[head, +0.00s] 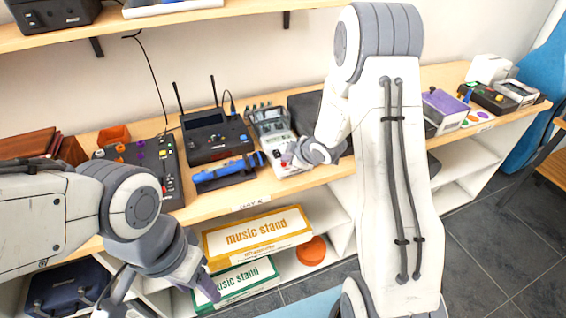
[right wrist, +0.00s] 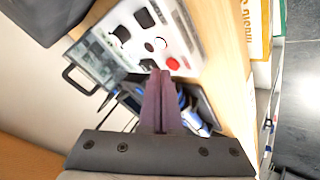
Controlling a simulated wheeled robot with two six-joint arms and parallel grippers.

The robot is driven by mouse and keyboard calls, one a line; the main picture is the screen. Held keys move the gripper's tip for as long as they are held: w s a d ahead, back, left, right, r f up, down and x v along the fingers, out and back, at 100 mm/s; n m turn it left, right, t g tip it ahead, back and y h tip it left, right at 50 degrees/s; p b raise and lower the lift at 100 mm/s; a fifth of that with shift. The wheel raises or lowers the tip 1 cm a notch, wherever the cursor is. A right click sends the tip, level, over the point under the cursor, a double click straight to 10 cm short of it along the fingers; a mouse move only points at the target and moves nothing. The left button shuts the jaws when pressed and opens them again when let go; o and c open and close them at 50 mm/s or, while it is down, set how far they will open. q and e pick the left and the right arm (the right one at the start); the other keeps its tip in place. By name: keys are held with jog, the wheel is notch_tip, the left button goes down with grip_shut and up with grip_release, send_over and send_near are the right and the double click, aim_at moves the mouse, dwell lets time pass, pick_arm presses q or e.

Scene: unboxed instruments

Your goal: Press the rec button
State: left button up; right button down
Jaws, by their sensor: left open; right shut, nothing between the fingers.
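A white recorder-like device (head: 280,145) with a raised clear lid or screen at its back stands on the shelf top. No label is readable. My right gripper (head: 289,157) is shut and empty over the device's front part; in the right wrist view its fingertips (right wrist: 160,73) show just beside the red button. Contact cannot be told. My left gripper (head: 155,296) is open and empty, low in front of the shelves.
A black box with two antennas (head: 210,137) and a blue object (head: 228,170) stand left of the device. A dark mixer (head: 160,165) is further left. Music stand boxes (head: 258,235) lie on the shelf below. Purple-topped gear (head: 445,105) stands at the right.

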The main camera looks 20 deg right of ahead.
aim_at(286, 167)
jog(key=shift+r, duration=0.35)
notch_tip(286, 167, up, 5)
jog(key=p, duration=0.4)
jog(key=shift+p, duration=0.3)
dwell(0.5)
